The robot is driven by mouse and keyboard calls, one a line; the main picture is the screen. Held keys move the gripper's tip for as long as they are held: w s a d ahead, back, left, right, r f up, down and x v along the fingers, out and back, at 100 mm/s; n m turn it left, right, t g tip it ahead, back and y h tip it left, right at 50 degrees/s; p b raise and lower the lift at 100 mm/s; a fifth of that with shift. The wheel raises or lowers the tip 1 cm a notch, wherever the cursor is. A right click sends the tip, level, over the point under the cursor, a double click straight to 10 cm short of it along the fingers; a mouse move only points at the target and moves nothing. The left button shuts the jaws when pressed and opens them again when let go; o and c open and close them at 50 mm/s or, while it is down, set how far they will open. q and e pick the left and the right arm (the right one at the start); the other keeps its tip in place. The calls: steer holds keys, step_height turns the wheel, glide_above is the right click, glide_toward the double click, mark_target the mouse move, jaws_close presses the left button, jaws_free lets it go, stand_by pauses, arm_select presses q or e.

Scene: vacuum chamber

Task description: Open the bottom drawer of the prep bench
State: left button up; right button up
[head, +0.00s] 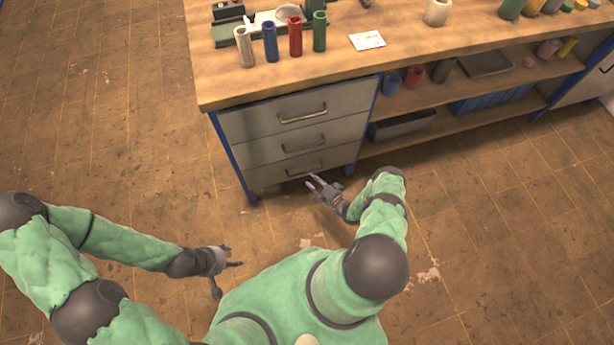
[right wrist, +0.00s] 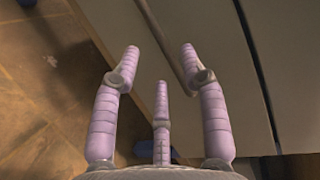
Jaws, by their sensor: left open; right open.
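The prep bench (head: 240,90) has a wooden top and a stack of three grey drawers at its left end. The bottom drawer (head: 275,175) is the lowest of them, and its front looks flush with the others. Its bar handle (head: 303,170) is near the drawer's right part. My right gripper (head: 318,182) is open just in front of that handle. In the right wrist view its spread fingers (right wrist: 160,70) point at a drawer front, with a bar handle (right wrist: 165,40) running between them. I cannot tell whether they touch it. My left gripper (head: 228,272) is open and empty over the floor.
The middle drawer (head: 290,145) and top drawer (head: 270,117) above look closed. A blue bench leg (head: 235,160) stands at the left. Open shelves (head: 470,115) to the right hold containers. The floor (head: 130,130) left of the bench is clear.

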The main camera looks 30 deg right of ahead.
steer(key=shift+b+x, duration=0.8)
steer(key=shift+x, duration=1.65)
jaws_close()
